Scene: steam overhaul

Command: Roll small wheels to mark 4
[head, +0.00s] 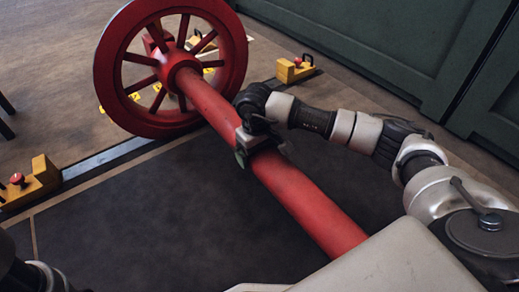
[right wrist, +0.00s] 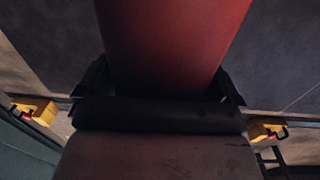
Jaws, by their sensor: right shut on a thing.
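A large red spoked wheel (head: 184,63) stands upright at the top left of the head view. A thick red axle (head: 300,198) runs from its hub toward the lower right, and my own body hides its near end. My right gripper (head: 250,146) is shut around the axle partway along it. In the right wrist view the fingers (right wrist: 160,92) sit on both sides of the axle (right wrist: 175,40). Yellow floor marks (head: 208,70) show behind the spokes, but their numbers cannot be read. My left gripper is out of view.
A dark rail (head: 95,162) crosses the floor under the wheel. A yellow block with a red knob (head: 30,184) stands on it at the left, and another yellow block (head: 290,70) at the right. Green cabinets (head: 400,45) line the back right. Dark floor (head: 170,225) left of the axle is clear.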

